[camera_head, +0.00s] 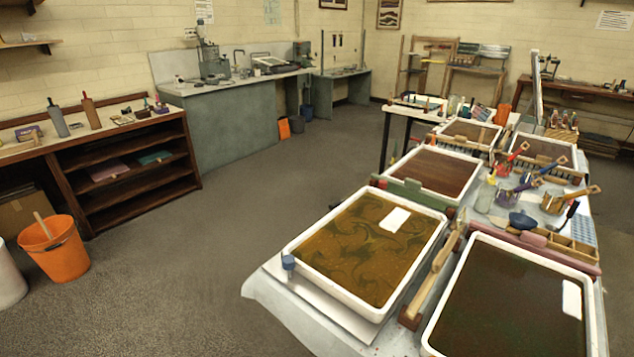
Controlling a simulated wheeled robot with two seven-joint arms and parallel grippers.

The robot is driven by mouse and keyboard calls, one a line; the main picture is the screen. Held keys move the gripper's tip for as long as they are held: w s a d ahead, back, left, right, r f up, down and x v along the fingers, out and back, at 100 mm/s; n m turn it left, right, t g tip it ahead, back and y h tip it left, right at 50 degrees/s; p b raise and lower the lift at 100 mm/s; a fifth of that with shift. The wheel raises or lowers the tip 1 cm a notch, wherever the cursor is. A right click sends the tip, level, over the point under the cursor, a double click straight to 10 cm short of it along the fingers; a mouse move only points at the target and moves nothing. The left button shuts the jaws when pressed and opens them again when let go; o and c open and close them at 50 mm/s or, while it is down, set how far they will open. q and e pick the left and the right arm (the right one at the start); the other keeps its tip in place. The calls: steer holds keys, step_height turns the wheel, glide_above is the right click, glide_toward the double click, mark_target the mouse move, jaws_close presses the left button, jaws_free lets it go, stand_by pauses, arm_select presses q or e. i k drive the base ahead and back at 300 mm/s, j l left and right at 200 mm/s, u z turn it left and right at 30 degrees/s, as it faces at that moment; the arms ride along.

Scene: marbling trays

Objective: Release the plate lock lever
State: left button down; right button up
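Neither of my grippers is in view. I cannot make out a plate lock lever for certain at this distance. A grey machine (213,62) with an upright column stands on the far blue-grey counter (215,88). A low flat device (272,65) lies to its right on the same counter. Small fittings on both are too small to tell apart.
White marbling trays with a golden bath (430,222) and a dark bath (432,337) fill the near table (258,285) at right. An orange bucket (66,262) stands by a wooden shelf unit (150,207) at left. Grey floor (240,205) between them is clear.

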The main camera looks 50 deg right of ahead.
mark_target(335, 205)
steer(key=i+z, duration=0.25)
steer(key=i, duration=0.15)
steer(key=i+j+z, duration=0.25)
steer(key=i, duration=0.15)
steer(key=i+j+z, duration=0.1)
steer(key=i+z, duration=0.15)
steer(key=i, duration=0.15)
steer(key=i+z, duration=0.15)
steer(key=z, duration=0.25)
steer(key=i+j+z, duration=0.1)
steer(key=z, duration=0.35)
steer(key=i+j+z, duration=0.2)
steer(key=z, duration=0.2)
steer(key=i+j+z, duration=0.15)
steer(key=z, duration=0.3)
steer(key=i+j+z, duration=0.1)
steer(key=j+z, duration=0.15)
steer(key=z, duration=0.15)
steer(key=i+j+z, duration=0.2)
steer(key=z, duration=0.25)
steer(key=i+j+z, duration=0.15)
steer(key=j+z, duration=0.25)
steer(key=i+j+z, duration=0.1)
steer(key=j+z, duration=0.15)
steer(key=z, duration=0.2)
